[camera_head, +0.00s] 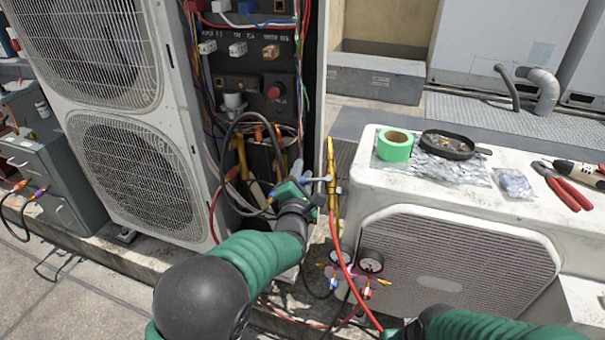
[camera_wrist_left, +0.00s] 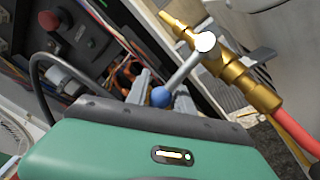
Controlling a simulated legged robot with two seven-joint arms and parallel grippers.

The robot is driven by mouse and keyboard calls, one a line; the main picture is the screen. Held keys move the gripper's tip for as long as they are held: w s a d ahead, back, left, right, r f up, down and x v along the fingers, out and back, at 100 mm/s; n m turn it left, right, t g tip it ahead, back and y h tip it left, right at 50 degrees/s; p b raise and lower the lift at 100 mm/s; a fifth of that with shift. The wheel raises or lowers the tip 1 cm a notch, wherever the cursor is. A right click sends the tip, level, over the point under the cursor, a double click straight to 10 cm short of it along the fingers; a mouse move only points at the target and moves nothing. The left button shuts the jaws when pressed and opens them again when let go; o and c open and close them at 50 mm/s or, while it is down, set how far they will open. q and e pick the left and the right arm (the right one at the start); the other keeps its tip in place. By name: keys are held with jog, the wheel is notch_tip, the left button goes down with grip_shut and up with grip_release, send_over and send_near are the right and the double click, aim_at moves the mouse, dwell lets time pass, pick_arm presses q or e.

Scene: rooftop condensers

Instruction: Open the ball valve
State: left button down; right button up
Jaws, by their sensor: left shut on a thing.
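The brass ball valve (camera_head: 331,185) stands upright beside the open unit's right edge, with a red hose (camera_head: 342,255) running down from its lower end. In the left wrist view the valve body (camera_wrist_left: 232,78) runs from upper left to lower right. Its metal lever (camera_wrist_left: 184,68) sticks out roughly across the body and ends in a blue ball knob (camera_wrist_left: 160,96). My left gripper (camera_head: 314,183) is shut on the lever at its knob end; the fingers (camera_wrist_left: 165,98) sit either side of the knob. My right gripper is not visible; only part of my right arm shows at the bottom right.
The open condenser's wiring (camera_head: 270,90) is close behind my left gripper. A gauge manifold (camera_head: 350,272) hangs below the valve.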

pick_arm(q)
jog(key=shift+s+f, duration=0.15)
jog(key=shift+f, duration=0.15)
jog(key=shift+s+f+n+g+y, duration=0.15)
jog(key=shift+s+f+n+y, duration=0.15)
jog(key=shift+n+y, duration=0.5)
jog(key=shift+s+f+n+g+y, duration=0.2)
jog(key=shift+n+y, duration=0.4)
jog(key=shift+n, duration=0.4)
jog(key=shift+s+d+f+n+g+y+p, duration=0.45)
jog(key=shift+s+n+g+y, duration=0.45)
jog(key=shift+n, duration=0.95)
jog(key=shift+s+d+f+n+g+y+p, duration=0.25)
jog(key=shift+s+f+n+g+y, duration=0.3)
jog(key=shift+n+g+y, duration=0.95)
jog(key=shift+s+d+f+n+g+y+p, duration=0.45)
jog(key=shift+s+n+y, duration=0.4)
jog(key=shift+n, duration=1.3)
jog(key=shift+a+f, duration=0.1)
jog(key=shift+a, duration=0.05)
jog(key=c, duration=1.1)
grip_release()
